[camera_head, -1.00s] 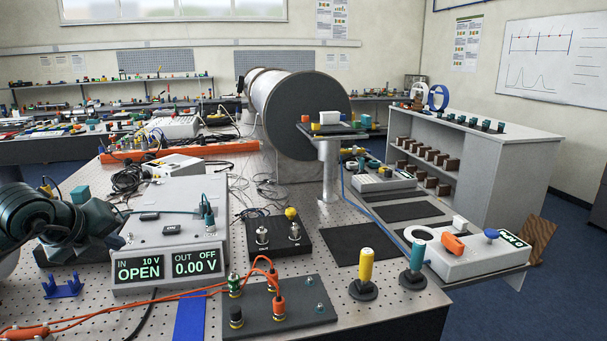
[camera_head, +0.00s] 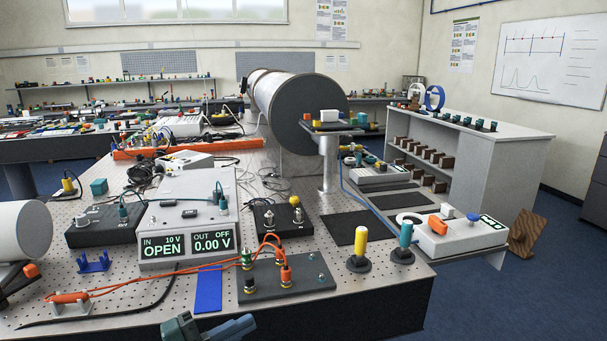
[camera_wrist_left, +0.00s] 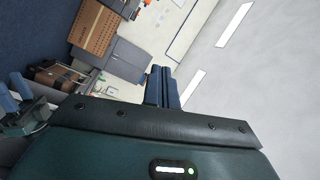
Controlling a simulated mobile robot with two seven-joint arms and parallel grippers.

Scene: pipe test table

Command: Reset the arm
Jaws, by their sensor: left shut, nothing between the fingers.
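My left gripper (camera_head: 244,324) shows at the bottom edge of the head view, in front of the table's near edge. Only part of it is in the picture; most of the arm is out of view. In the left wrist view its two blue-grey fingers (camera_wrist_left: 162,88) are together, shut with nothing between them.
The perforated table (camera_head: 120,325) lies just behind the gripper.

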